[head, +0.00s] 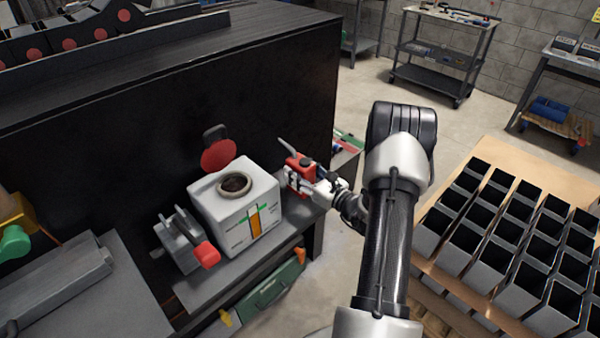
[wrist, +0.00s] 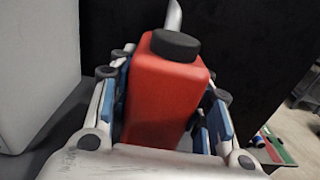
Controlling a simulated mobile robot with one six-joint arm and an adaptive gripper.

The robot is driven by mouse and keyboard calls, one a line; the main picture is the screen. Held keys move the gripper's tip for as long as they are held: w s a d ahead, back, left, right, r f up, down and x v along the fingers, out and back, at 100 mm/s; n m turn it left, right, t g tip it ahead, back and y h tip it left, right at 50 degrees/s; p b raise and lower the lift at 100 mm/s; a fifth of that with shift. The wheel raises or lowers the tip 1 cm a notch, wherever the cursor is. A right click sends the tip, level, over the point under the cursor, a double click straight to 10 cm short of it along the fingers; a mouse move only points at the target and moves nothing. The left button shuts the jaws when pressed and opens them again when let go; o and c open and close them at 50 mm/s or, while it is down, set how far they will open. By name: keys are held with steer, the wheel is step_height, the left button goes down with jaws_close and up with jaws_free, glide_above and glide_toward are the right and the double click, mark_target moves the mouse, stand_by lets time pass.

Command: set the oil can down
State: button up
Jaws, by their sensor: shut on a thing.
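The oil can is a small red can with a dark cap and a grey spout. In the head view the oil can (head: 300,164) is at the right end of the grey shelf (head: 228,268), beside the white tank. My gripper (head: 298,180) is shut on it from the right. In the wrist view the oil can (wrist: 172,95) stands upright between the two fingers of my gripper (wrist: 170,110), whose blue pads are at its sides. The can's base is hidden, so I cannot tell whether it touches the shelf.
The white tank (head: 234,208) with a round open neck is just left of the can. A grey device with a red handle (head: 206,254) is farther left. A black machine wall (head: 170,130) rises behind. A pallet of grey square tubes (head: 520,240) stands at the right.

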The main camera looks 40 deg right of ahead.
steer(key=shift+f, duration=0.1)
steer(key=o, duration=1.4)
steer(key=shift+o, duration=0.2)
steer(key=shift+r, duration=0.25)
steer(key=s+p, duration=0.2)
steer(key=s, duration=1)
steer(key=shift+d+f, duration=0.15)
steer(key=shift+d, duration=0.3)
